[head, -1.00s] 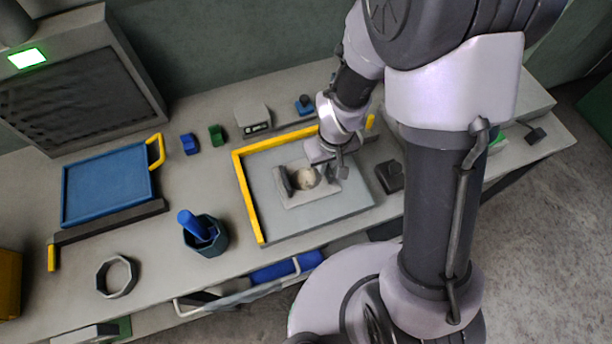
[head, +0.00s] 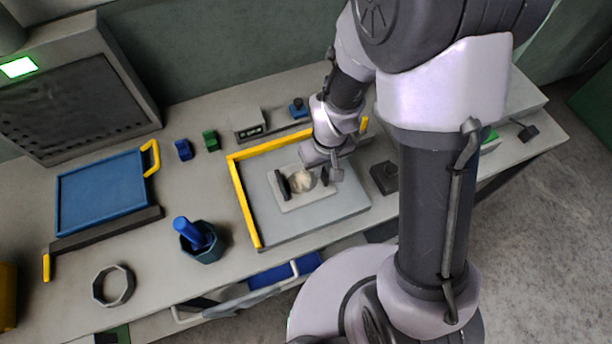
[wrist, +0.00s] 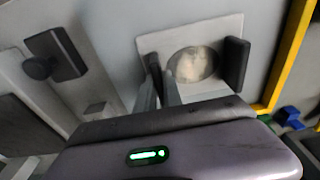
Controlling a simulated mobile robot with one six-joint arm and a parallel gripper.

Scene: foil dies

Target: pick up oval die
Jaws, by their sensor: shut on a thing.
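A pale square plate (head: 290,204) lies on a grey board. A round, slightly oval cream face is at its middle (head: 303,181), with a dark upright grip on each side. It looks like the oval die, though I cannot be sure. It also shows in the wrist view (wrist: 152,42), with its cream face (wrist: 193,65) and far grip (wrist: 236,62) clear of my fingers. My gripper (wrist: 160,85) is shut on the near dark grip (wrist: 153,72), the right one in the head view. The plate appears to rest on the board.
A yellow rail (head: 241,200) edges the grey board (head: 300,226). A dark knobbed block (head: 385,178) stands to its right. A blue tray (head: 102,193), a cup with a blue handle (head: 203,242), an octagonal ring (head: 113,285) and small blue (head: 183,150) and green (head: 210,140) blocks stand left.

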